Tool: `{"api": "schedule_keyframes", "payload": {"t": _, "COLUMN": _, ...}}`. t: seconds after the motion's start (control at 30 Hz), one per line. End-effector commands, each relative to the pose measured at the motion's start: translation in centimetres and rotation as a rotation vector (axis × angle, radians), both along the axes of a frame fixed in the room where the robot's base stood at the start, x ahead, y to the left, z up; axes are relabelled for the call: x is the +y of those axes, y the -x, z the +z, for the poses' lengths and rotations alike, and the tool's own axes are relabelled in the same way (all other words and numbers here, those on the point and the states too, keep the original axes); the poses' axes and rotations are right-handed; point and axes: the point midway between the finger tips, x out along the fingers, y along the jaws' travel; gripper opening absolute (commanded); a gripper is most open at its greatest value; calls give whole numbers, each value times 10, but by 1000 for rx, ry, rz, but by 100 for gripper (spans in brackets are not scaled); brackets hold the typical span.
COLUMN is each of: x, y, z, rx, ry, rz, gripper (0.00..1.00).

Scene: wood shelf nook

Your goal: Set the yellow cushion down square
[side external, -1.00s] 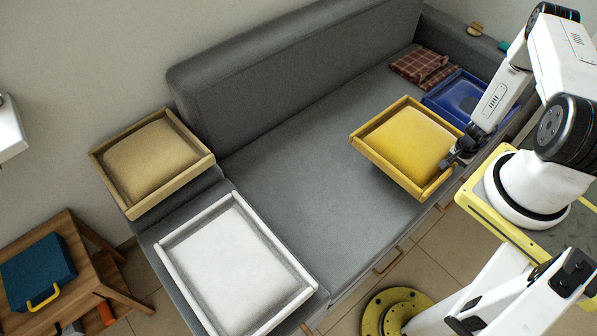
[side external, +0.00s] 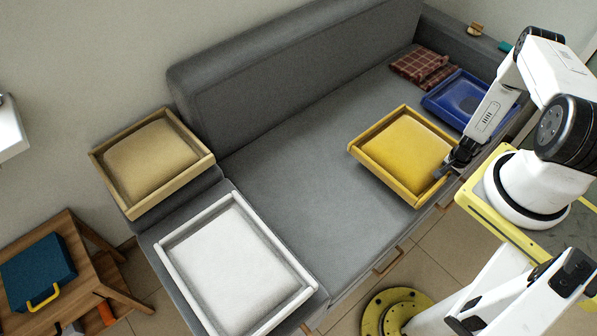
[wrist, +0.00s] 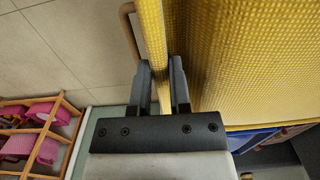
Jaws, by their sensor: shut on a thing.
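The yellow cushion (side external: 405,145), with a raised rim like a shallow tray, is low over or on the right part of the grey sofa seat (side external: 310,165). I cannot tell whether its underside touches the seat. It looks nearly level, its sides running roughly along the sofa's lines. My gripper (side external: 452,168) is at its right front side. In the wrist view my gripper's fingers (wrist: 161,80) straddle the thin yellow rim (wrist: 152,45) and are shut on it; the yellow cushion surface (wrist: 240,65) fills the upper right.
A blue tray-like cushion (side external: 462,97) lies close behind the yellow one, beside a folded plaid cloth (side external: 424,67). A white cushion (side external: 235,262) and a tan cushion (side external: 150,157) are at the left. The middle of the seat is clear. A drawer handle (side external: 388,261) sticks out below the front edge.

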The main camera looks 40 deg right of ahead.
Motion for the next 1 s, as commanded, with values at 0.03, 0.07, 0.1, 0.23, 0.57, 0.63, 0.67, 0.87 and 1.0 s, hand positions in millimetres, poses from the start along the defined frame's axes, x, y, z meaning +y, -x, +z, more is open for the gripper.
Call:
{"api": "schedule_keyframes", "payload": {"t": 0.03, "x": 0, "y": 0, "z": -3, "rx": 0, "ry": 0, "rz": 2, "gripper": 0}}
{"api": "schedule_keyframes", "payload": {"t": 0.07, "x": 1, "y": 0, "z": -6, "rx": 1, "ry": 0, "rz": 1, "gripper": 0}}
{"api": "schedule_keyframes", "payload": {"t": 0.1, "x": 0, "y": 0, "z": -9, "rx": 0, "ry": 0, "rz": 1, "gripper": 0}}
{"api": "schedule_keyframes", "payload": {"t": 0.23, "x": 0, "y": 0, "z": -21, "rx": 0, "ry": 0, "rz": 0, "gripper": 0}}
{"api": "schedule_keyframes", "payload": {"t": 0.57, "x": 0, "y": 0, "z": -31, "rx": 0, "ry": 2, "rz": 0, "gripper": 0}}
{"api": "schedule_keyframes", "payload": {"t": 0.63, "x": 0, "y": 0, "z": -31, "rx": 0, "ry": 2, "rz": 0, "gripper": 0}}
{"api": "schedule_keyframes", "payload": {"t": 0.67, "x": 0, "y": 0, "z": -31, "rx": 0, "ry": 2, "rz": 0, "gripper": 0}}
{"api": "schedule_keyframes", "payload": {"t": 0.87, "x": 0, "y": 0, "z": -34, "rx": 0, "ry": 1, "rz": 0, "gripper": 0}}
{"api": "schedule_keyframes", "payload": {"t": 1.0, "x": 0, "y": 0, "z": -34, "rx": 0, "ry": 0, "rz": 0, "gripper": 58}}
